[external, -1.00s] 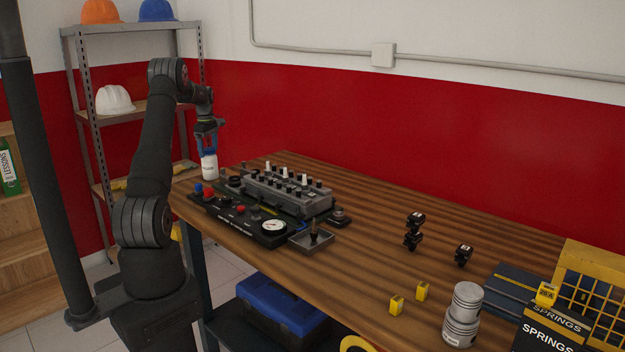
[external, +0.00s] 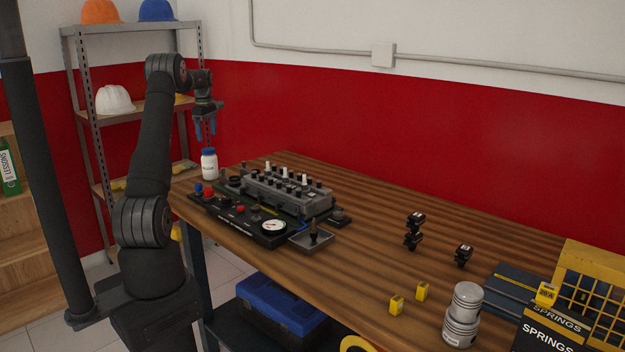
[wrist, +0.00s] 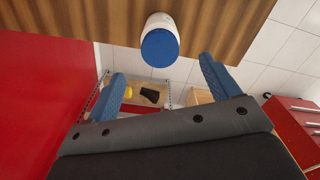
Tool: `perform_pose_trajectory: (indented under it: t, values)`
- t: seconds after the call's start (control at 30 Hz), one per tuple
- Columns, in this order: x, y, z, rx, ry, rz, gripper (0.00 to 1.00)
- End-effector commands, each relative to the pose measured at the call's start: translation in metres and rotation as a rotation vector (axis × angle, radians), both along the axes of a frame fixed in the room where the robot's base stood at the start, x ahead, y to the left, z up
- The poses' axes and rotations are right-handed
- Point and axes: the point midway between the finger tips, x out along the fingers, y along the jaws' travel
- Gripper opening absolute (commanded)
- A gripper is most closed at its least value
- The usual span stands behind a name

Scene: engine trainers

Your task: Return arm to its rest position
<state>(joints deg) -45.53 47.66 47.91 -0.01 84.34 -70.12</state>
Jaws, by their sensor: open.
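My gripper (external: 205,130) is open and empty, pointing down above the far left end of the workbench. Its blue fingers also show spread apart in the wrist view (wrist: 162,88). A white bottle with a blue cap (external: 209,165) stands upright on the bench below the fingers, clear of them. The wrist view shows the bottle's blue cap (wrist: 160,47) beyond the fingertips, near the bench edge.
The engine trainer (external: 275,200) with its gauge and knobs stands right of the bottle. A metal shelf (external: 140,110) with helmets is behind my arm.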

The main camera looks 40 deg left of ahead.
Motion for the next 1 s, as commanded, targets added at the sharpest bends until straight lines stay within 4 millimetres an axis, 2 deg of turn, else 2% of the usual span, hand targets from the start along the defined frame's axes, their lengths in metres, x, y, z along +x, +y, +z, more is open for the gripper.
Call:
perform_pose_trajectory:
  t: [0.07,0.2,0.67,0.7,0.9,1.0]
  values:
    - [0.000,0.000,0.018,0.003,-0.003,0.000,0.81]
    - [-0.001,-0.001,-0.014,-0.004,0.004,0.000,0.81]
    - [-0.001,-0.001,-0.107,-0.003,0.004,0.000,0.81]
    - [0.000,0.000,-0.107,0.001,0.000,0.000,0.81]
    - [0.000,0.000,-0.061,0.002,-0.002,0.000,0.81]
    - [0.006,-0.020,-0.052,0.000,-0.001,-0.004,0.81]
